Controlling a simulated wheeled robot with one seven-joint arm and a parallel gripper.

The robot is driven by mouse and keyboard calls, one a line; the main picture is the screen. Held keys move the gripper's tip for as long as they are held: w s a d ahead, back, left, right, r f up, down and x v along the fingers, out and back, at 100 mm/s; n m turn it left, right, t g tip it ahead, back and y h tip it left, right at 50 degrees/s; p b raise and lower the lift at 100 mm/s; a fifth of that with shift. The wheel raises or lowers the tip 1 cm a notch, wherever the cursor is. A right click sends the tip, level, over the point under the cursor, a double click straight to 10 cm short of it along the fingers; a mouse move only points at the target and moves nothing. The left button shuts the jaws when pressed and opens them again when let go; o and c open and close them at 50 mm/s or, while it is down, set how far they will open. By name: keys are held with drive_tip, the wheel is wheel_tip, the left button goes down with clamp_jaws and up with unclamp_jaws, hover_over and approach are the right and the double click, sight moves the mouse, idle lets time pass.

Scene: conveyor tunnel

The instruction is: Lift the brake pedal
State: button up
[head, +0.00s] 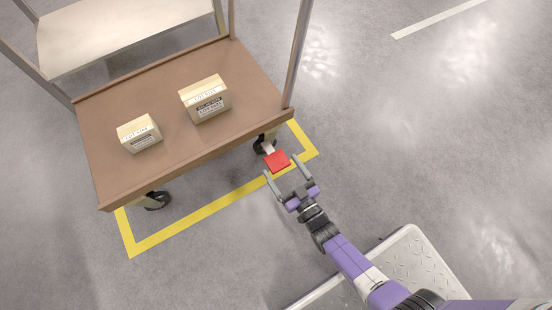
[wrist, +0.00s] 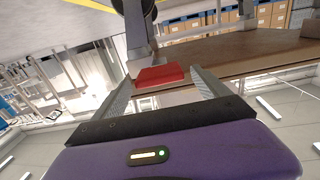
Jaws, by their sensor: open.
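The brake pedal (head: 277,161) is a flat red plate at a caster of the cart, low over the floor. My gripper (head: 285,168) is open, and its two grey fingers reach toward the pedal, one on each side of it. The wrist view shows the red pedal (wrist: 162,75) just beyond or between the fingertips (wrist: 160,85). I cannot tell whether a finger touches it. The caster wheel (head: 264,144) behind the pedal is partly hidden under the cart.
The cart's brown lower deck (head: 160,95) overhangs the caster and carries two cardboard boxes (head: 205,98) (head: 140,133). A metal post (head: 298,50) rises at the near corner. Yellow floor tape (head: 200,212) outlines the cart.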

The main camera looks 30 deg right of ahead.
sight(278, 163)
drive_tip(key=shift+w+b, duration=0.6)
drive_tip(key=shift+w, duration=1.85)
clamp_jaws()
drive_tip(key=shift+s+r, duration=0.1)
